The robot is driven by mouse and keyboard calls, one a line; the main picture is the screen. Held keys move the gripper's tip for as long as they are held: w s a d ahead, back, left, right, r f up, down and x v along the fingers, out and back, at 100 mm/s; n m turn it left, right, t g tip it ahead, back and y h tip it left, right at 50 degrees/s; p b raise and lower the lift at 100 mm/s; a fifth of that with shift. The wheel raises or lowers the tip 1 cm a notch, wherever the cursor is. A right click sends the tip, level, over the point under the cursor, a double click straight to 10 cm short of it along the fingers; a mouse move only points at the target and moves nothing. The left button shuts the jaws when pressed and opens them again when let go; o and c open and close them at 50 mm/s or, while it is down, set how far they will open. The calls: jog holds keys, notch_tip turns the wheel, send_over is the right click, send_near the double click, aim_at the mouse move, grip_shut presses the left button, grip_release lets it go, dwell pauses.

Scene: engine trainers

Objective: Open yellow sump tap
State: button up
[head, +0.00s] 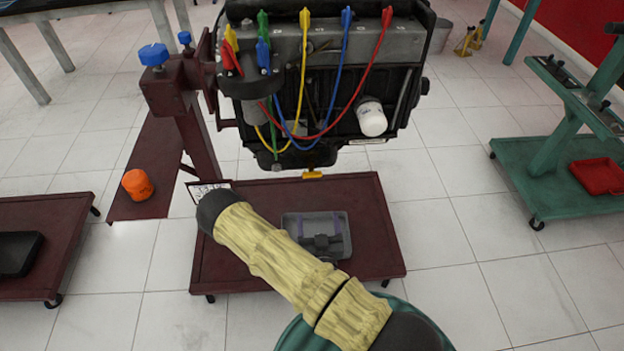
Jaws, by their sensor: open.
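The yellow sump tap (312,175) shows as a small yellow handle at the underside of the engine (345,110), just above the far edge of the dark red stand base. The engine hangs on a dark red stand (190,110). My arm, in a yellowish cover, reaches from the lower right up to a black joint left of the tap. Nothing is seen touching the tap.
An orange object (137,185) sits at left. Red, blue, yellow and green leads hang on the engine. A green stand (560,150) is at right; tiled floor between is clear.

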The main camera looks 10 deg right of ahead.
aim_at(312, 176)
jog(key=shift+w, duration=0.1)
dwell(0.3)
jog(key=w, duration=0.5)
jog(key=w+d, duration=0.1)
jog(key=w, duration=0.5)
jog(key=w+d, duration=0.1)
jog(key=w, duration=0.5)
jog(key=c, duration=1)
